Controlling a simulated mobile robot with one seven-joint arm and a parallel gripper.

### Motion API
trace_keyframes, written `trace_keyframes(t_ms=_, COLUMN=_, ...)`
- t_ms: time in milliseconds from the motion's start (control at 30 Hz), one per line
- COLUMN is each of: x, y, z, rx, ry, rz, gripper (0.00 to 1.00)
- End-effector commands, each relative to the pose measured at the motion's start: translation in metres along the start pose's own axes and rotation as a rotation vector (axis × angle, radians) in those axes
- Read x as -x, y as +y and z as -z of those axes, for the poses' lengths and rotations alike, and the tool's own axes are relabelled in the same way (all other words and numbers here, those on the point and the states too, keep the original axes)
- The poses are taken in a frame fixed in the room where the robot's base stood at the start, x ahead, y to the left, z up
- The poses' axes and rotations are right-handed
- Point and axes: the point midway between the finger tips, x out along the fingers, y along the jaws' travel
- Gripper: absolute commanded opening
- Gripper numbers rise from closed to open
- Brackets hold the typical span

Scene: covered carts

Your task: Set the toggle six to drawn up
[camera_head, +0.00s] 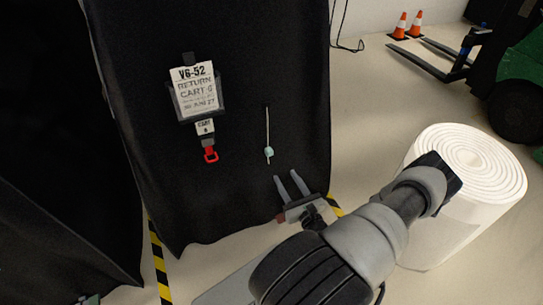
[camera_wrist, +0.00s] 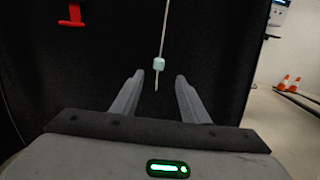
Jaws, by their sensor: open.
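A pale mint toggle (camera_head: 269,151) sits near the lower end of a thin whitish cord (camera_head: 267,125) that hangs down the front of a black cart cover (camera_head: 235,200). A short tail of cord shows below the toggle. The toggle also shows in the wrist view (camera_wrist: 158,64), just beyond and between the fingertips in the picture. My gripper (camera_head: 286,175) is open and empty, below and a little right of the toggle in the head view. Its two fingers also show in the wrist view (camera_wrist: 159,76). I see no contact with the toggle.
A tag reading V6-52 RETURN CART (camera_head: 195,92) hangs left of the cord, with a small label and red buckle (camera_head: 210,155) below. A white roll (camera_head: 480,210) stands right of my arm. Traffic cones (camera_head: 400,25) and a green forklift (camera_head: 520,75) are farther back.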

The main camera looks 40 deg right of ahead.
Motion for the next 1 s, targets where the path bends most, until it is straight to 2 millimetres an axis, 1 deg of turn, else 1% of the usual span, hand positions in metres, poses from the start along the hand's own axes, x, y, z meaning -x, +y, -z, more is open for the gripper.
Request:
trace_keyframes(t_ms=33, x=-0.012, y=0.001, z=0.002, rx=0.002, ry=-0.003, rz=-0.003, gripper=0.41)
trace_keyframes(t_ms=300, x=-0.072, y=0.001, z=0.002, rx=0.002, ry=-0.002, rz=-0.004, gripper=0.41)
trace_keyframes(t_ms=400, x=-0.093, y=0.001, z=0.003, rx=0.002, ry=-0.002, rz=-0.005, gripper=0.41)
trace_keyframes(t_ms=533, x=-0.115, y=0.002, z=0.002, rx=0.002, ry=-0.001, rz=-0.004, gripper=0.41)
trace_keyframes(t_ms=600, x=-0.123, y=0.001, z=0.002, rx=0.002, ry=-0.001, rz=-0.004, gripper=0.41)
trace_keyframes(t_ms=733, x=-0.134, y=0.001, z=0.001, rx=0.001, ry=0.0, rz=-0.003, gripper=0.41)
trace_keyframes(t_ms=1000, x=-0.137, y=0.001, z=0.0, rx=0.0, ry=0.001, rz=-0.003, gripper=0.41)
